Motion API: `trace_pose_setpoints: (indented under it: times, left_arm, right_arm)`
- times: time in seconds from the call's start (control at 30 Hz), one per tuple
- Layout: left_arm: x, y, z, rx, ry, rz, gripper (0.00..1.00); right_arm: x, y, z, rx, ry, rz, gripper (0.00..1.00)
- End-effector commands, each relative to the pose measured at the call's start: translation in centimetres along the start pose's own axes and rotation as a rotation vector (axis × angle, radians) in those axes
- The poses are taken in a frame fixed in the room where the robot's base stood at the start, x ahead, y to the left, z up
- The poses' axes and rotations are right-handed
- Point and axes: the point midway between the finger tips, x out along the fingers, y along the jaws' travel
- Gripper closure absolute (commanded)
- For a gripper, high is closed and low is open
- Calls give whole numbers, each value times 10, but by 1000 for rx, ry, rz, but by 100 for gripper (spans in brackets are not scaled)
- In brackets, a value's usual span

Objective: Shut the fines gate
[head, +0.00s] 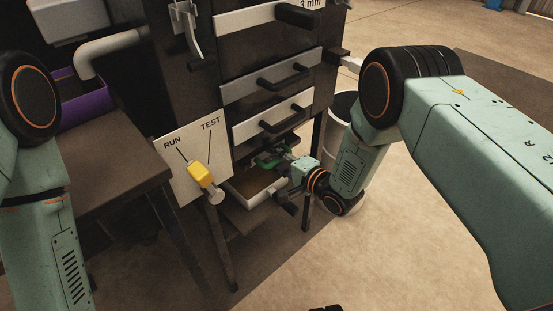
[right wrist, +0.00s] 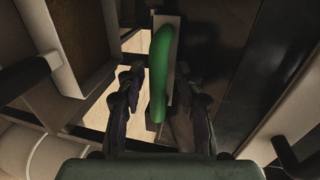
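The fines gate shows as a green handle (head: 262,159) low on the dark press, under the stacked drawers. In the right wrist view the green handle (right wrist: 160,75) is a rounded bar on a narrow pale plate (right wrist: 172,48). My right gripper (head: 281,163) is at the handle in the head view. In the right wrist view its two dark fingers (right wrist: 158,82) stand apart, one on each side of the green bar, with gaps visible. I cannot tell how far open the gate is. My left arm shows at the left edge, but its gripper is out of view.
A pale tray (head: 243,192) sits below the handle. Drawers with dark handles (head: 284,76) are above. A RUN/TEST panel with a yellow lever (head: 201,175) is to the left, beside a purple bin (head: 88,108). A white drum (head: 342,112) stands behind my right arm.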

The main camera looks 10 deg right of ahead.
Motion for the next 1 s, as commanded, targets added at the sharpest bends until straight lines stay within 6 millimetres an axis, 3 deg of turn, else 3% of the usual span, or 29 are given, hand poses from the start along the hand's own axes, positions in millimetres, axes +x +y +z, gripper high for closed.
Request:
trace_pose_setpoints:
  times: [0.37,0.8,1.0]
  left_arm:
    - [0,0,0,0,0,0,60]
    - [0,0,0,0,0,0,60]
    - [0,0,0,0,0,0,60]
  right_arm:
    - [-8,1,-1,1,1,2,64]
    - [-88,1,-1,4,3,3,64]
    - [-113,0,-1,1,2,2,64]
